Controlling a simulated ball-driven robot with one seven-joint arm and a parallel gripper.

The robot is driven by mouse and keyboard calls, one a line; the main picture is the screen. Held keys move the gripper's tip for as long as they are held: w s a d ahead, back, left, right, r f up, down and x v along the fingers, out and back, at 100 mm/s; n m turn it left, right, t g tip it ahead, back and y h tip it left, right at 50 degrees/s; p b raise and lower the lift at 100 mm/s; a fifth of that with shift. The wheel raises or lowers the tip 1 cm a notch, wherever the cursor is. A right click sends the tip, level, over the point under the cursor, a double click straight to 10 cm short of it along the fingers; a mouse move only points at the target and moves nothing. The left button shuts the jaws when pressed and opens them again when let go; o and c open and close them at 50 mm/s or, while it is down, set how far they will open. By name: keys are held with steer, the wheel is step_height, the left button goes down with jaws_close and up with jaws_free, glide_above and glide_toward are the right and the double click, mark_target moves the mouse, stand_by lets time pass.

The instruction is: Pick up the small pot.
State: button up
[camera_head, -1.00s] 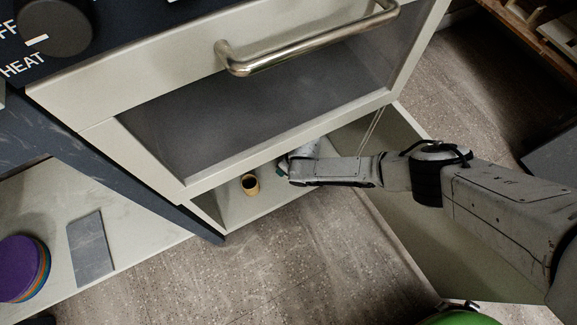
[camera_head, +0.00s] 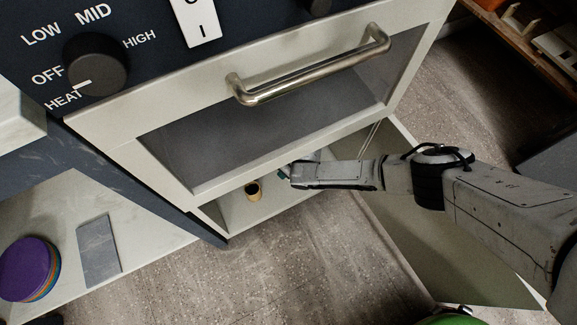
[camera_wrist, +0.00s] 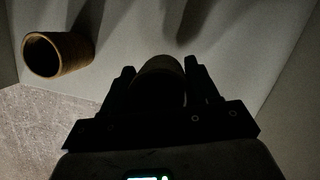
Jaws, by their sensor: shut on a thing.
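My gripper (camera_wrist: 160,80) reaches into the open lower compartment of the cooker. In the wrist view its two dark fingers stand on either side of a dim, rounded brownish thing, which I take to be the small pot (camera_wrist: 160,67). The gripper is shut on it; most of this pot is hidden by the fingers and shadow. In the head view the fingertips and held pot are hidden in the compartment.
The oven door (camera_head: 270,120) with its metal handle (camera_head: 310,70) is just above my arm. An open cupboard door (camera_head: 440,235) lies beneath and to the right of the arm. Purple stacked plates (camera_head: 25,268) and a grey board (camera_head: 99,256) lie on the left shelf. Floor shows in front.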

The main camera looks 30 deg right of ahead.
steer(key=s+a+p, duration=0.3)
steer(key=s+p, duration=1.3)
steer(key=s, duration=1.5)
steer(key=shift+s+p, duration=0.4)
steer(key=shift+f, duration=0.1)
